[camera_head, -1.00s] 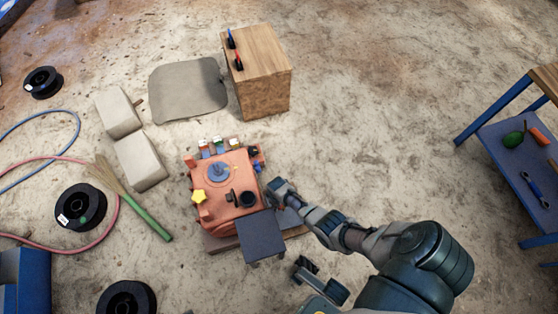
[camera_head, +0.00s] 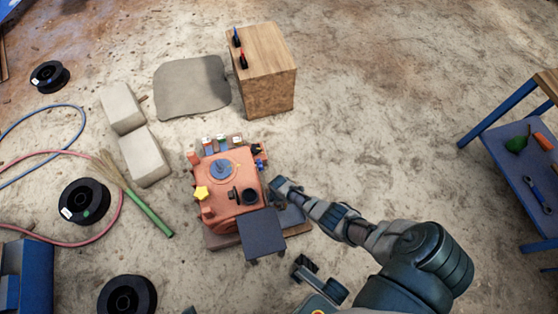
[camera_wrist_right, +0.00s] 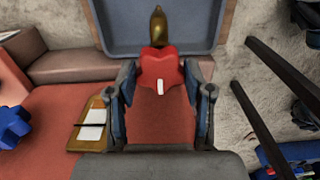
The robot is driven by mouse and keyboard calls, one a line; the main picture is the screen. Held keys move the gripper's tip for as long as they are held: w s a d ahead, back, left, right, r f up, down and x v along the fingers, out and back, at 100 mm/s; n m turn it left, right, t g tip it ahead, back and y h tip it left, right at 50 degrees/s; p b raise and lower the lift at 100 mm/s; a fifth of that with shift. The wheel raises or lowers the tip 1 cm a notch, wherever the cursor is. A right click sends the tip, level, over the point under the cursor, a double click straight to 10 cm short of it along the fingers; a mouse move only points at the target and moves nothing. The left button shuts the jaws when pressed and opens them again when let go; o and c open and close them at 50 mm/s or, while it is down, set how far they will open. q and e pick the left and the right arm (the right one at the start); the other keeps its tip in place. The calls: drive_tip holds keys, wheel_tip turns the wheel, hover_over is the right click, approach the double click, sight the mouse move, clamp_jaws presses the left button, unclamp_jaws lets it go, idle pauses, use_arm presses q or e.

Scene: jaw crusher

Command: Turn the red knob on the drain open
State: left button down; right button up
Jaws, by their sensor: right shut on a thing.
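The red knob (camera_wrist_right: 158,66) shows in the right wrist view, lobed, with a white mark on its near side. A brass-coloured fitting (camera_wrist_right: 158,26) stands behind it, over a blue-grey tray (camera_wrist_right: 218,25). My right gripper (camera_wrist_right: 160,82) is shut on the red knob, one finger on each side. In the head view my right gripper (camera_head: 279,188) is at the right side of the orange jaw crusher (camera_head: 213,205), and the knob is hidden there. My left gripper is not in view.
A blue star-shaped knob (camera_wrist_right: 12,126) and a small tag (camera_wrist_right: 92,122) lie left of my gripper. A dark panel (camera_head: 262,232) sits at the crusher's front. A wooden cabinet (camera_head: 268,85) stands behind. Open ground is to the right, before the blue table (camera_head: 510,150).

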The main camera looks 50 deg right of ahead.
drive_tip(key=shift+s+d+f, duration=0.1)
drive_tip(key=shift+s+d, duration=0.1)
drive_tip(key=shift+s, duration=0.05)
idle(0.3)
drive_tip(key=o, duration=1.1)
drive_tip(key=shift+o, duration=0.2)
drive_tip(key=shift+w, duration=0.15)
drive_tip(key=shift+w+r, duration=0.1)
drive_tip(key=shift+r, duration=0.3)
wheel_tip(320, 180, up, 11)
